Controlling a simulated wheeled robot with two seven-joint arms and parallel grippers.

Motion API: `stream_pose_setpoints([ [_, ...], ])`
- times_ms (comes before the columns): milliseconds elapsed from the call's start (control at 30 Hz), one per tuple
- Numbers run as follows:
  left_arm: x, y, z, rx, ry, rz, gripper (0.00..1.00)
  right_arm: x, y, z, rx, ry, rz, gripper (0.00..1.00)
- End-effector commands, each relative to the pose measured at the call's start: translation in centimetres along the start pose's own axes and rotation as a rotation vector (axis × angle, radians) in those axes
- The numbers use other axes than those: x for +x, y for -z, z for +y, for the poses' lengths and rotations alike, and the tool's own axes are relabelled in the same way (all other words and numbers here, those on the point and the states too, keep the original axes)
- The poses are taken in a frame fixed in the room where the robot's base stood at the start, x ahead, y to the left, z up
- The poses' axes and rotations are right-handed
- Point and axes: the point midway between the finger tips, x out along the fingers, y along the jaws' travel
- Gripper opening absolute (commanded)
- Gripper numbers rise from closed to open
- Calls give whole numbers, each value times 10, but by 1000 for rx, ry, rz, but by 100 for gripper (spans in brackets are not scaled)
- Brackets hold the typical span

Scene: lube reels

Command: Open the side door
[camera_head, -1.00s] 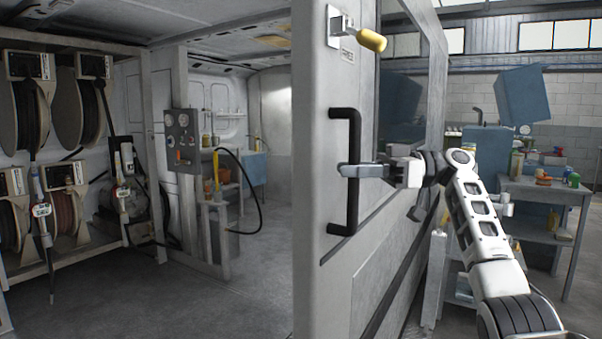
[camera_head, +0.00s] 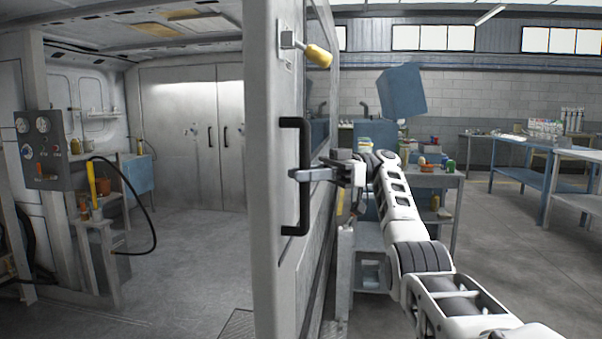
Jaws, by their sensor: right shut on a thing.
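The side door (camera_head: 268,230) is a grey van door panel seen nearly edge-on in the middle of the head view. The van's interior shows wide open to its left. A black vertical bar handle (camera_head: 304,212) is fixed to the door. My right gripper (camera_head: 306,174) is shut on the middle of this handle, its fingers reaching in from the right. A yellow-knobbed latch (camera_head: 318,56) sticks out from the door above the handle. My left gripper is not in view.
Inside the van, a gauge panel (camera_head: 43,150) and a black hose stand at the left. Closed rear doors (camera_head: 190,140) show at the back. To the right, a workbench with bottles (camera_head: 435,180) stands behind my arm. Blue tables (camera_head: 510,170) stand farther right, with open floor before them.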

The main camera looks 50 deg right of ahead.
Motion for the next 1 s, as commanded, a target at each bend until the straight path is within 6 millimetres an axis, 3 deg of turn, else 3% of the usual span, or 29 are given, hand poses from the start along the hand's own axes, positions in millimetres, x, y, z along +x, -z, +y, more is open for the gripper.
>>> stream_pose_setpoints([
  [133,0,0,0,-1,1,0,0,2,-3,1,6,2,-5,0],
  [167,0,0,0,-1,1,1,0,2,-3,1,6,3,-5,25],
  [200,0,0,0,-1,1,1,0,2,-3,1,6,3,-5,36],
  [233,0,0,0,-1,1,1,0,2,-3,1,5,2,-5,39],
  [567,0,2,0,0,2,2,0,1,3,0,1,1,-2,39],
  [767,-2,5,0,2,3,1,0,2,31,0,-2,3,-1,39],
  [867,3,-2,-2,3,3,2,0,6,37,-8,-3,4,-6,39],
  [1000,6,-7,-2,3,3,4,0,13,59,-25,-6,5,-6,39],
])
